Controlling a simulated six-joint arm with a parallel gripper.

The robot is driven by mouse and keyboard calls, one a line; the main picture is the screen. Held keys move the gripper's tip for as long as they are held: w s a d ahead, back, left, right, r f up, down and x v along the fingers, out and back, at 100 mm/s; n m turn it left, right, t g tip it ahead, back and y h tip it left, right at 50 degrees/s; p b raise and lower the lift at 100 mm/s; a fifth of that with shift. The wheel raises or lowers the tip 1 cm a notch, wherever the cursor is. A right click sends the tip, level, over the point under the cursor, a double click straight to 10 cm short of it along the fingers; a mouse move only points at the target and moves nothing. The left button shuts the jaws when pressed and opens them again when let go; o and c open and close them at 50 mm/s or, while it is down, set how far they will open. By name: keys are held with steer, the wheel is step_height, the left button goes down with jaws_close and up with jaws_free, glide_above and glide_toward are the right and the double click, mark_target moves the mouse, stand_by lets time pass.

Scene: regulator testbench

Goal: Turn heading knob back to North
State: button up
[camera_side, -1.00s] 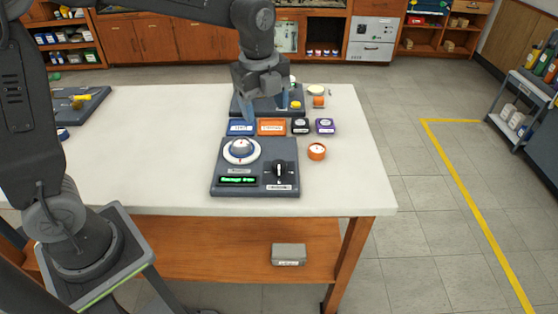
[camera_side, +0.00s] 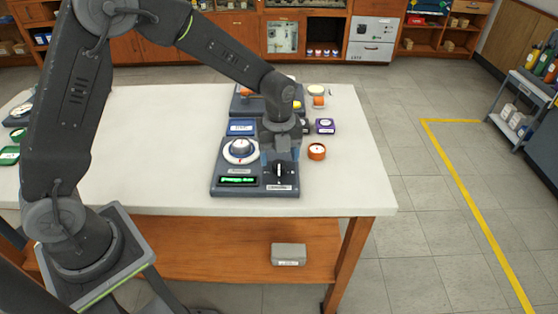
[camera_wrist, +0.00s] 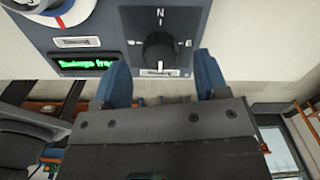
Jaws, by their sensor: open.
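The heading knob (camera_wrist: 158,50) is a black knob on the right part of a dark grey panel (camera_side: 232,190). An N is printed above it in the wrist view, with other marks at its sides. The knob also shows in the side view (camera_side: 279,171). My gripper (camera_side: 280,158) is open above the knob, pointing down. In the wrist view its two blue fingertips (camera_wrist: 162,72) stand either side of the knob's lower edge, apart from it.
A large white dial (camera_side: 240,150) sits left of the knob, above a green lit display (camera_side: 238,181). An orange round container (camera_side: 316,151) stands just right of the panel. Blue (camera_side: 241,127) and purple (camera_side: 325,126) boxes lie behind.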

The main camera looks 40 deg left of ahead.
steer(key=shift+f, duration=1.2)
steer(key=shift+c, duration=0.5)
steer(key=c, duration=0.8)
